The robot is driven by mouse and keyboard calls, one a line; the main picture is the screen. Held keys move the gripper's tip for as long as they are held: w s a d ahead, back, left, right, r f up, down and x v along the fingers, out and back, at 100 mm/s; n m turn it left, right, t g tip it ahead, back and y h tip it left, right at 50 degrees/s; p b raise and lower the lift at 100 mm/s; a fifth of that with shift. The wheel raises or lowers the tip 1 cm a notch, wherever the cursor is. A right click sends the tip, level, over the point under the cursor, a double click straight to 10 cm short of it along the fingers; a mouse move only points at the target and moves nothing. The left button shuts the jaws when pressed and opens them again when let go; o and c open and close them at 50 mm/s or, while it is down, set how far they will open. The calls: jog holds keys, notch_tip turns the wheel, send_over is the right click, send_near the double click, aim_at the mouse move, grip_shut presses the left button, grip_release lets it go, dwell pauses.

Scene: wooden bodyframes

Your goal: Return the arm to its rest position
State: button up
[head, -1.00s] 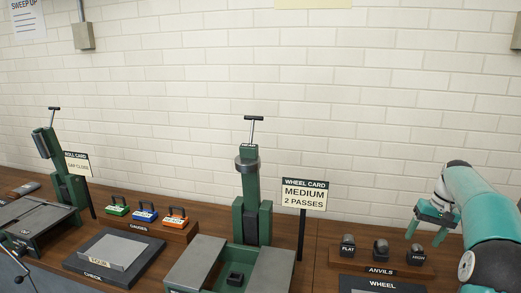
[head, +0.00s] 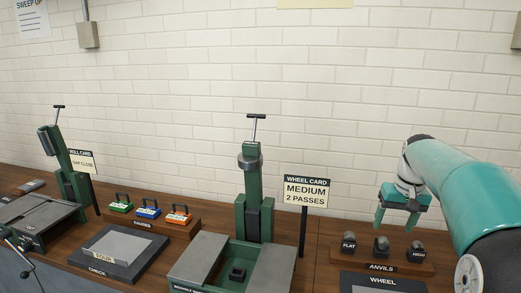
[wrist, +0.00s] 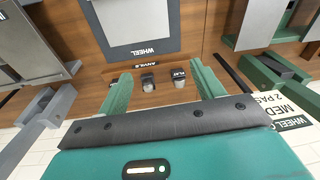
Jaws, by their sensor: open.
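My gripper (head: 398,220) is at the right in the head view, its two green fingers pointing down, apart, with nothing between them. It hangs just above and behind the anvils rack (head: 375,267), near the middle anvil. In the wrist view my gripper (wrist: 160,88) shows open fingers on either side of the rack and its anvils. My teal arm reaches in from the right edge of the head view.
Anvils stand on the rack: flat (head: 348,243), an unlabelled-looking middle one (head: 381,244) and high (head: 418,252). A wheel card sign (head: 305,191) and green wheel machine (head: 253,215) stand left. The wheel mat (head: 383,284) lies in front. Open air lies above.

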jog(key=s+a+r+n+t+h, duration=0.1)
jog(key=s+a+r+t, duration=0.15)
jog(key=s+a, duration=1.1)
jog(key=s+a+f, duration=0.2)
jog(key=s+f, duration=0.1)
jog(key=s, duration=0.4)
jog(key=s+a+f+t, duration=0.1)
jog(key=s+a+f, duration=0.2)
jog(key=s, duration=0.4)
jog(key=shift+a+n+y, duration=0.3)
jog(key=shift+n, duration=0.1)
